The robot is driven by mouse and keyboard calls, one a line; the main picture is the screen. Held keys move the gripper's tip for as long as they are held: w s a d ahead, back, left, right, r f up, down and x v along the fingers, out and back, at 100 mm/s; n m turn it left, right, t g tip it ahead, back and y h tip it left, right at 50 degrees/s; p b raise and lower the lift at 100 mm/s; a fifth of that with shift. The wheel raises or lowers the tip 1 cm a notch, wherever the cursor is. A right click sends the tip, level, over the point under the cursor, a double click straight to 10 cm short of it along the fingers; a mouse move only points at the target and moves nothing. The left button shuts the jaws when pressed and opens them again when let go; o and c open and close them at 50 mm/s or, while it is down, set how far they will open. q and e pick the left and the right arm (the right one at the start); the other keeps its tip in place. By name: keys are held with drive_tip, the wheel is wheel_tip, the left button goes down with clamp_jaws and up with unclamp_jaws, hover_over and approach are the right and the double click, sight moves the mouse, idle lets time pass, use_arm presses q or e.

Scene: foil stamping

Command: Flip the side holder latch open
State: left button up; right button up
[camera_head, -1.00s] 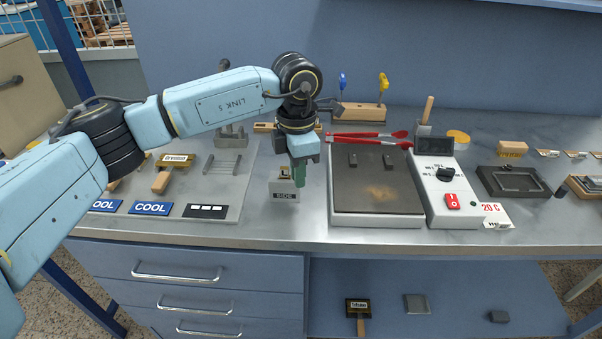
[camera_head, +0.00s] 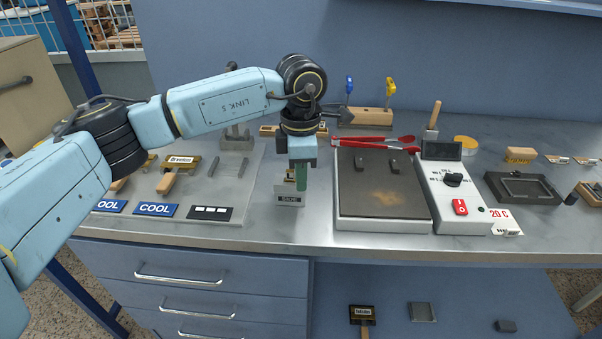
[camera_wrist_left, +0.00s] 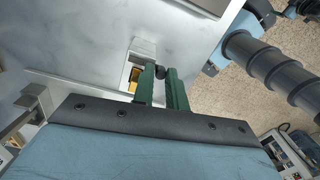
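The side holder (camera_head: 289,199), a small block with a "SIDE" label, stands near the front of the worktop, left of the hot plate. My left gripper (camera_head: 301,178) points down at it, its green fingers partly covering the holder. In the left wrist view the two fingers (camera_wrist_left: 162,88) stand a narrow gap apart, with a small dark round knob (camera_wrist_left: 160,72) between their tips. The pale holder with a yellow part (camera_wrist_left: 134,77) shows beside the left finger. I cannot tell whether the fingers press on the knob. The latch's position is unclear. My right gripper is out of view.
The hot plate (camera_head: 383,213) and its control box (camera_head: 457,199) stand to the right, with red tongs (camera_head: 375,142) behind. A grey board (camera_head: 245,183) with "COOL" labels lies to the left. A wooden tool stand (camera_head: 366,117) is behind. Bare worktop lies around the holder.

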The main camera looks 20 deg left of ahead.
use_arm(q)
drive_tip(key=o, duration=0.4)
drive_tip(key=shift+c, duration=0.2)
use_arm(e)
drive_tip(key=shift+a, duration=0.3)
use_arm(q)
wheel_tip(320, 180, up, 13)
drive_tip(key=shift+w+r+p, duration=0.2)
drive_tip(key=shift+p, duration=0.2)
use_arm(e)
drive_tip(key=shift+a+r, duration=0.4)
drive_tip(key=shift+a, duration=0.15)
use_arm(q)
drive_tip(key=shift+a, duration=0.1)
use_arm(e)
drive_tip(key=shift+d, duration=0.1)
